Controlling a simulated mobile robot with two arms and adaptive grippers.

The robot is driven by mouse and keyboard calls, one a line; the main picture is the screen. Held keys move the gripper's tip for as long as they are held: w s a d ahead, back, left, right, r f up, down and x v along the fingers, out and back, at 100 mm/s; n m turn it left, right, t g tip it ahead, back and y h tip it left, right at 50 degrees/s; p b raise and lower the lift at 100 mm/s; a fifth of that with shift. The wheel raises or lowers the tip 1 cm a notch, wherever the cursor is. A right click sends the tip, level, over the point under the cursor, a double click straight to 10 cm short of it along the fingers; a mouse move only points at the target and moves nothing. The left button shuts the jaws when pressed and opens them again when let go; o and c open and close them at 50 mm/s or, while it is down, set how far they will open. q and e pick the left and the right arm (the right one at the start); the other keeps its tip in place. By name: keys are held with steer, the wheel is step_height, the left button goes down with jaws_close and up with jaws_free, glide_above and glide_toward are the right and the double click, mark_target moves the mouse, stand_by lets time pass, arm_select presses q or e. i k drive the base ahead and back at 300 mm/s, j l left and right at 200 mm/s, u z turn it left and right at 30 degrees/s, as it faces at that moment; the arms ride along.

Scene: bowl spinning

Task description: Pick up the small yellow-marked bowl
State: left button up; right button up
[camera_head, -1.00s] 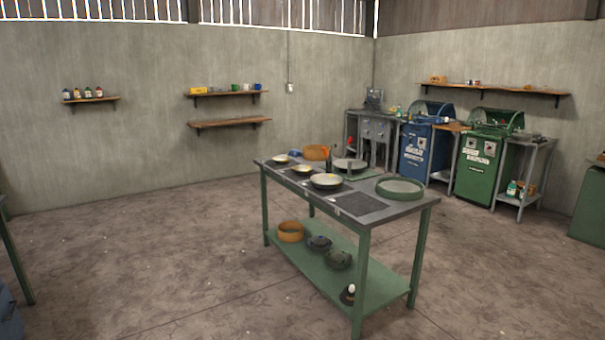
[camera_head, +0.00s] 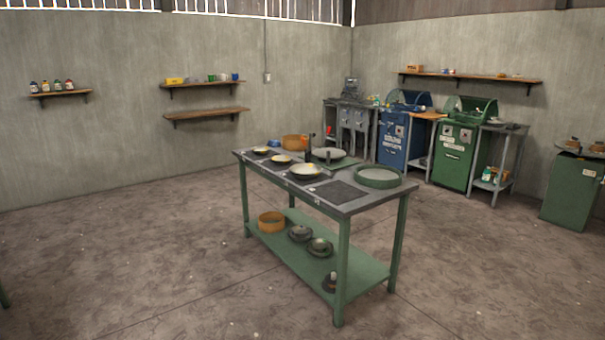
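Three shallow bowls stand in a row along the near left side of the green-legged worktable (camera_head: 334,199). The smallest bowl (camera_head: 262,151) is at the far left end, a middle-sized bowl (camera_head: 281,159) is beside it, and the largest bowl (camera_head: 305,171) is nearest. Their insides look pale yellowish. They are too small in the picture for me to make out a yellow mark on any of them. Neither of my grippers is in view.
A large green round tray (camera_head: 377,178) and an orange-brown round container (camera_head: 295,142) share the tabletop. The lower shelf (camera_head: 358,272) holds several round items. Blue (camera_head: 392,140) and green (camera_head: 455,155) machines stand behind. The floor around the table is clear.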

mark_target(279, 160)
steer(key=i+j+u, duration=0.25)
steer(key=i+j, duration=0.15)
steer(key=i, duration=0.15)
steer(key=i+j+u, duration=0.25)
steer(key=i, duration=0.25)
steer(key=i+j+u, duration=0.25)
steer(key=i, duration=0.35)
steer(key=i+u, duration=0.2)
steer(key=i, duration=0.35)
steer(key=i+z, duration=0.1)
steer(key=i, duration=1)
steer(key=i+j+z, duration=0.1)
steer(key=i, duration=1.05)
steer(key=i+l+z, duration=0.15)
steer(key=i+z, duration=0.7)
steer(key=i+j+z, duration=0.15)
steer(key=i+z, duration=0.3)
steer(key=i+j+z, duration=0.3)
steer(key=z, duration=0.15)
steer(key=i+j+z, duration=0.4)
steer(key=k, duration=0.05)
